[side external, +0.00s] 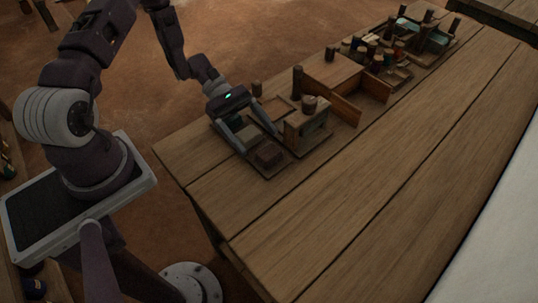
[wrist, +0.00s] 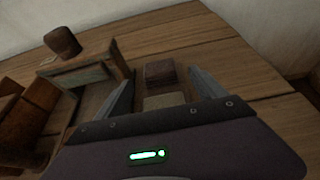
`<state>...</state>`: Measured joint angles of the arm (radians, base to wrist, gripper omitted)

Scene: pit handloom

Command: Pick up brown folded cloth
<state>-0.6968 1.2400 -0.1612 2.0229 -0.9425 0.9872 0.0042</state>
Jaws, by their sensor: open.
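A small dark brown block-like bundle, apparently the brown folded cloth (side external: 268,156), lies in a shallow wooden tray at the near left end of the table. It also shows in the wrist view (wrist: 160,73), between and just past the fingertips. My gripper (side external: 260,143) is open and low over the tray, its fingers pointing at the bundle; in the wrist view (wrist: 161,70) one finger is on each side with gaps. A greyish-tan piece (wrist: 165,100) lies nearer my palm, partly hidden by it.
A wooden box (side external: 306,126) with a dark round knob stands close beside the right finger. Behind it are an upright peg (side external: 297,82) and a larger wooden box (side external: 333,72). Several small spools (side external: 376,55) stand further back. The table's front boards (side external: 340,200) are clear.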

